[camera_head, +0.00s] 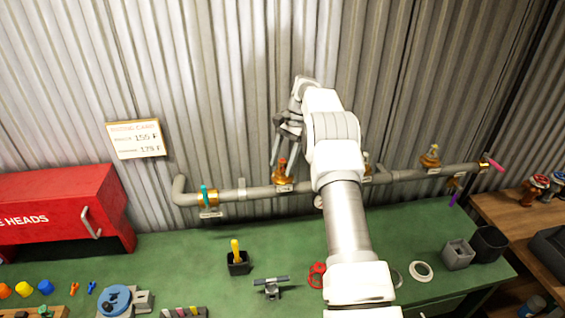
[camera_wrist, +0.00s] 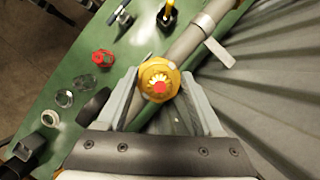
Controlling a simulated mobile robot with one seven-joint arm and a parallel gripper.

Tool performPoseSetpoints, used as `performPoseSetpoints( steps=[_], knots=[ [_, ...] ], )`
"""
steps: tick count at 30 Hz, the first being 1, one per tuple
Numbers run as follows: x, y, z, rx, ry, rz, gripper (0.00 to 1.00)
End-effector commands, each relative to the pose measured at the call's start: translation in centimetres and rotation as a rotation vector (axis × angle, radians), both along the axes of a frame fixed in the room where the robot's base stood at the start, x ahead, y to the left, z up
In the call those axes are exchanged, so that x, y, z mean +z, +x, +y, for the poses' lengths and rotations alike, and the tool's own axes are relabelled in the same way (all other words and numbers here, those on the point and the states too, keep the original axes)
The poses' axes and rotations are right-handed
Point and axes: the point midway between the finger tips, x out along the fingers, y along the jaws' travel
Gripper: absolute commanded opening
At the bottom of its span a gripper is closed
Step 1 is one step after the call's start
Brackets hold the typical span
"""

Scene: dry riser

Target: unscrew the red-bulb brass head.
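The red-bulb brass head (camera_head: 281,174) stands upright on the grey pipe (camera_head: 255,192), left of my arm in the head view. In the wrist view the brass head (camera_wrist: 158,76) is seen end-on, with a toothed disc and the red bulb (camera_wrist: 159,87) at its middle. My gripper (camera_head: 286,157) points down over it. In the wrist view my gripper (camera_wrist: 160,76) is open, one finger on each side of the head, with gaps showing between fingers and brass. Whether either fingertip touches it I cannot tell.
Another brass head (camera_head: 431,156) stands farther right on the pipe; one more is partly behind my arm. A teal-handled valve (camera_head: 208,196) is at the left. The green bench (camera_head: 190,262) holds a black cup (camera_head: 238,264), a red part (camera_head: 317,274) and grey containers. Corrugated wall (camera_head: 230,80) stands close behind.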

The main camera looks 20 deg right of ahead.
Motion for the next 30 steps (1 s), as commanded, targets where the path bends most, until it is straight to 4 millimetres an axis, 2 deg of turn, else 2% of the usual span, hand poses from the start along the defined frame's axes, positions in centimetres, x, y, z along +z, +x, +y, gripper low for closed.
performPoseSetpoints(
  steps=[8,18,26,30],
  knots=[
    [-0.07,-0.05,-0.05,-0.029,-0.001,0.001,0.68],
    [-0.07,-0.08,-0.05,-0.419,-0.001,0.0,0.68],
    [-0.06,-0.04,0.0,-0.561,0.0,0.001,0.68],
    [-0.01,-0.1,0.07,-0.749,0.0,0.001,0.68]
  ],
)
